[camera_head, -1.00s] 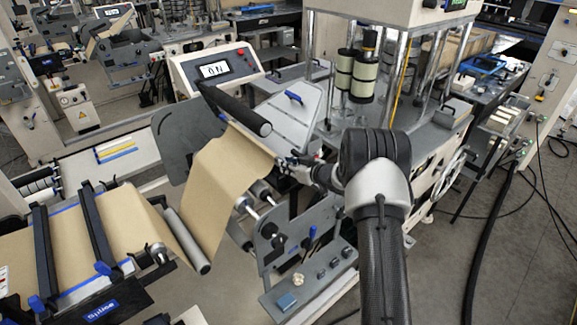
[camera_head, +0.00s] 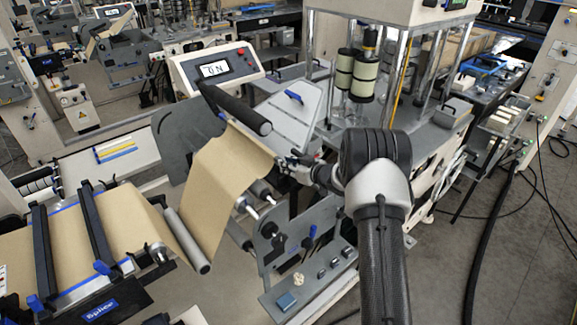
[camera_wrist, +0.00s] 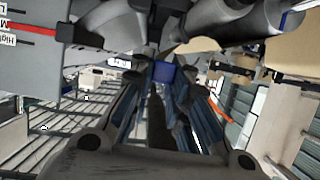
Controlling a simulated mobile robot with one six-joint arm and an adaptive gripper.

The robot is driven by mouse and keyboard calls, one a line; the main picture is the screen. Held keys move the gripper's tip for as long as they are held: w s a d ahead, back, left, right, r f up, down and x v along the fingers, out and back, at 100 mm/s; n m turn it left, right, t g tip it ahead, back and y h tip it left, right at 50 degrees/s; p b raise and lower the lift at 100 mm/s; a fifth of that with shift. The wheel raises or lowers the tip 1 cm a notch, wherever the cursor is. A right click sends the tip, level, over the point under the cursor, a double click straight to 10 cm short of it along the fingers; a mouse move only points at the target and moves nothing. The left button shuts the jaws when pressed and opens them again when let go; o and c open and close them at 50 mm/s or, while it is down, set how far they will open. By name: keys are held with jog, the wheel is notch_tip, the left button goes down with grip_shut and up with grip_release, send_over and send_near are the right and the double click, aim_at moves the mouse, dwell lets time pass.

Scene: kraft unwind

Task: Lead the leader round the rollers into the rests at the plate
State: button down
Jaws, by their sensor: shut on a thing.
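The leader (camera_head: 225,170) is a brown kraft web. It comes off the table at the left, passes the silver roller (camera_head: 187,240) and rises to near the black roller (camera_head: 235,110). My gripper (camera_head: 293,161) is at the web's upper right corner, shut on the leader's end; my wrist partly hides the hold. In the wrist view, a small blue piece (camera_wrist: 163,72) shows between the fingertips of my gripper (camera_wrist: 162,82). The sloped light grey plate (camera_head: 285,120) with a blue handle stands just behind my gripper. I cannot make out the rests.
A dark grey side plate (camera_head: 178,145) stands left of the web. Below my gripper is a grey bracket (camera_head: 290,235) with roller ends and a blue lever. A control box (camera_head: 215,70) stands behind. Floor at the right is open, crossed by a black cable (camera_head: 487,240).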

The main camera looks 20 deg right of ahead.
jog(key=shift+f+b, duration=0.95)
jog(key=shift+f, duration=0.5)
jog(key=shift+f+b, duration=1.1)
jog(key=shift+f, duration=0.55)
jog(key=c, duration=1.4)
grip_release()
jog(key=shift+c, duration=0.2)
